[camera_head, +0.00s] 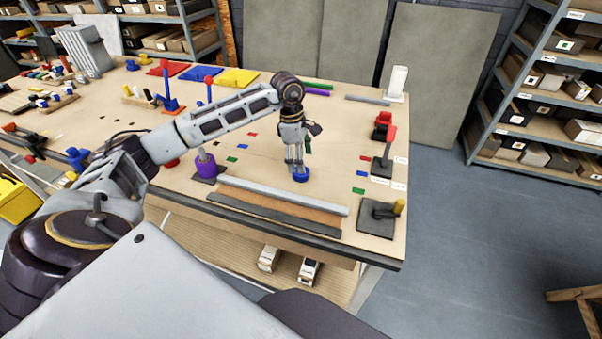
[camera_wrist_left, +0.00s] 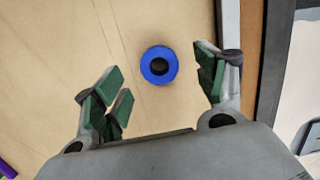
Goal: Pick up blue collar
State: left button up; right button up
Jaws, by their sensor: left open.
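The blue collar (camera_head: 300,177) is a short ring with a dark hole. It lies flat on the wooden table (camera_head: 340,130), close to the metal bar near the front edge. In the left wrist view the collar (camera_wrist_left: 159,65) shows whole between the open fingers, a little beyond their tips. My left gripper (camera_head: 296,166) points down just above the collar and is open and empty. In the left wrist view its green-padded fingers (camera_wrist_left: 160,80) stand apart on either side, without visible contact with the ring. My right gripper is not in view.
A grey metal bar (camera_head: 280,196) lies along the front edge. A purple cylinder on a dark base (camera_head: 205,166) stands to the left. A dark plate with a yellow peg (camera_head: 379,217) and a red-topped post (camera_head: 387,150) stand to the right.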

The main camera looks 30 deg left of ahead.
pick_arm(q)
jog(key=shift+f, duration=0.3)
jog(key=shift+w+a+f+p, duration=0.15)
jog(key=shift+f+p, duration=0.55)
jog(key=shift+f, duration=1.8)
jog(key=shift+c, duration=0.3)
jog(key=c, duration=1.3)
jog(key=shift+r, duration=0.1)
jog(key=shift+r+b, duration=0.8)
jog(key=shift+r, duration=4.2)
